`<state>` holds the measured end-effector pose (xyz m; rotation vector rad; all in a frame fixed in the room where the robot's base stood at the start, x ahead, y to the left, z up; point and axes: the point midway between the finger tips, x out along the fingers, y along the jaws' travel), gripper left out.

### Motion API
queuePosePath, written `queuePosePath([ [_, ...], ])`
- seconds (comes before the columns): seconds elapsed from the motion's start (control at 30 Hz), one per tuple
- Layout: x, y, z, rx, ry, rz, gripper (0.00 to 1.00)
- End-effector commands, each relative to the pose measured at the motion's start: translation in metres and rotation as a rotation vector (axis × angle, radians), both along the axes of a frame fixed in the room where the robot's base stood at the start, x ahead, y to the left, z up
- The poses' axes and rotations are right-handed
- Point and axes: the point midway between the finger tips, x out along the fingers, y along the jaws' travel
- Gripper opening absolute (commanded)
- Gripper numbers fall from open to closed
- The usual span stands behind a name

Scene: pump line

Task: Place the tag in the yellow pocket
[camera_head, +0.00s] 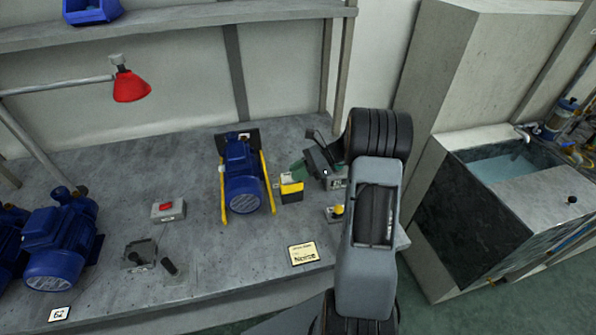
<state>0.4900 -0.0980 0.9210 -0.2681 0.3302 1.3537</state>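A small yellow pocket (291,191) with a pale, dark-topped upper part stands on the bench, right of the blue pump in the yellow-railed cradle. My gripper (312,167) reaches in from the right, just right of and above the pocket. A flat green piece, seemingly the tag (299,169), sticks out left from its fingertips, over the pocket's top. The fingers look closed on it, but they are small and dark. I cannot tell whether the tag touches the pocket.
The blue pump (243,180) stands close left of the pocket. A yellow button box (336,213) is to the right, partly behind my arm. A cream card (303,253) lies near the front edge. A red-button box (168,210) sits left, and a sink (500,165) stands far right.

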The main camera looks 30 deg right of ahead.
Motion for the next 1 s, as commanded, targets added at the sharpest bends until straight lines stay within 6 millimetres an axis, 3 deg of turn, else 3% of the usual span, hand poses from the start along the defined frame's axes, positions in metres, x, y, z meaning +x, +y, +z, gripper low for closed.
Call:
queuePosePath([
  [0.27,0.000,0.000,0.000,0.000,0.000,0.000,0.46],
  [0.57,0.000,0.000,0.004,0.000,-0.001,-0.001,0.46],
  [1.0,-0.013,-0.069,0.030,-0.001,-0.001,-0.004,0.46],
])
